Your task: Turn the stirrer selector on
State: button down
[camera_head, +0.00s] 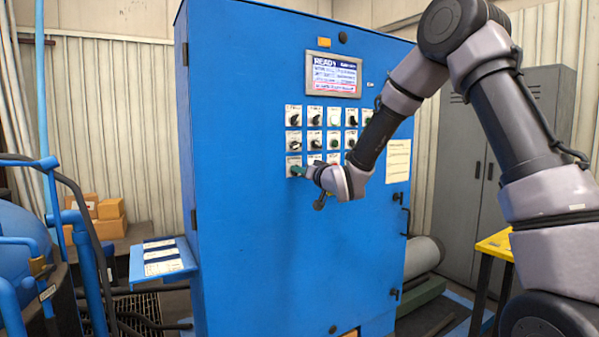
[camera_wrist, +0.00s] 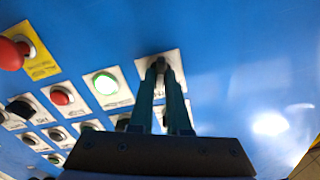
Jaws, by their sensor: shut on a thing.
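The selector that my gripper (camera_head: 298,170) holds is a small dark knob on a pale plate (camera_wrist: 174,62), at the lower left of the control rows in the head view. In the wrist view, both green-dark fingers (camera_wrist: 162,68) are closed around the knob from either side. The fingers hide much of the knob, so its pointer angle cannot be told. The plate's lettering is too small and covered to read. The plate (camera_head: 291,159) also shows in the head view, partly behind the fingers.
Several other selectors and buttons sit close by, including a green button (camera_wrist: 105,84), a red button (camera_wrist: 60,95) and a red mushroom knob on yellow (camera_wrist: 12,54). A lit screen (camera_head: 333,75) is above on the blue cabinet (camera_head: 240,230). A shelf (camera_head: 160,262) juts out left.

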jog(key=shift+m, duration=0.8)
jog(key=shift+f, duration=0.1)
jog(key=c, duration=0.9)
grip_release()
jog(key=shift+d, duration=0.1)
jog(key=v, duration=1)
jog(key=shift+s+d, duration=0.25)
jog(key=shift+s, duration=0.05)
